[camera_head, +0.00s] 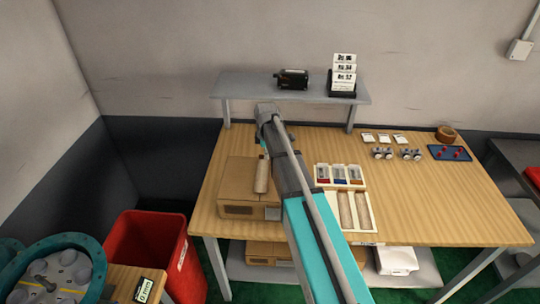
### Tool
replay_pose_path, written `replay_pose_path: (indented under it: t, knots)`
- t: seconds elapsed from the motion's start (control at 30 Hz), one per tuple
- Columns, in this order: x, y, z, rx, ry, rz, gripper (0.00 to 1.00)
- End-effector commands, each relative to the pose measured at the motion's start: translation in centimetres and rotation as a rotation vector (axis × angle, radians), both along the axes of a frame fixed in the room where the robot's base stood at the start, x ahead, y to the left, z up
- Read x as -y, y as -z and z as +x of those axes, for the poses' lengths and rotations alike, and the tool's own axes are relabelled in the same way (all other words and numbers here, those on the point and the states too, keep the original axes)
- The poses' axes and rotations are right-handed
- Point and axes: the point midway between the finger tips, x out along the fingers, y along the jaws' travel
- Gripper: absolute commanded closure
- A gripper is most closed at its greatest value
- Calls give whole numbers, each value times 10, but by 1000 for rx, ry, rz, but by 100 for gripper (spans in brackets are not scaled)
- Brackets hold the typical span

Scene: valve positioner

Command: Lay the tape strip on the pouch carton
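The pouch carton is a brown cardboard box (238,184) on the left part of the wooden table. A tan tape strip (262,177) shows over the carton's top, just left of my arm. I cannot tell whether it touches the carton or hangs above it. My arm reaches up and left across the table, and its wrist bends down at the carton's far side. My gripper (263,151) is at the strip's far end, mostly hidden by the wrist. Its fingers are too small and covered to tell whether they grip the strip.
Right of my arm, a white tray (354,187) holds small packs and tan strips. A raised grey shelf (252,87) stands behind, carrying a black device (291,79) and card holder (343,82). The table's front right is clear.

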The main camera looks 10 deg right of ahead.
Motion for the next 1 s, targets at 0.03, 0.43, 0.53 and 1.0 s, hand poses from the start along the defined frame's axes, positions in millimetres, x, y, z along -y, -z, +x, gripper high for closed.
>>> replay_pose_path:
  t: [0.03,0.43,0.53,1.0]
  knots:
    - [0,0,0,0,0,0,100]
    - [0,5,0,0,0,0,100]
    - [0,6,0,0,1,0,100]
    - [1,6,0,0,1,0,100]
